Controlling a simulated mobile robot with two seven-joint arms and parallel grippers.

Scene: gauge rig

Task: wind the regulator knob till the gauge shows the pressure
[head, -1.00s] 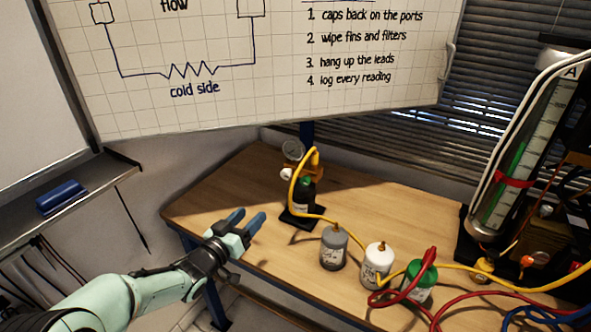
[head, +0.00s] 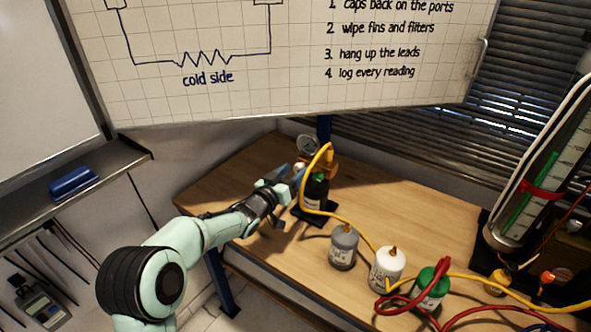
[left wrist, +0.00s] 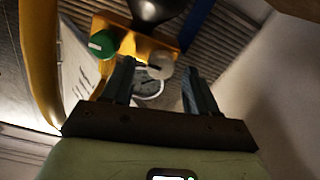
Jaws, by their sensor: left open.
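My left gripper (head: 288,173) is at the regulator's left side, open. In the left wrist view a pale round knob (left wrist: 160,65) lies between the open fingers, with clearance on both sides. A green knob (left wrist: 102,43) with a white mark sits on the orange block (left wrist: 128,42), outside the fingers. My right gripper is not in view.
A yellow hose (head: 345,226) runs from the regulator past grey (head: 343,248), white (head: 386,270) and green (head: 431,289) bottles. A tall scale column (head: 530,190) stands at the right. The bench's left end (head: 215,190) is clear.

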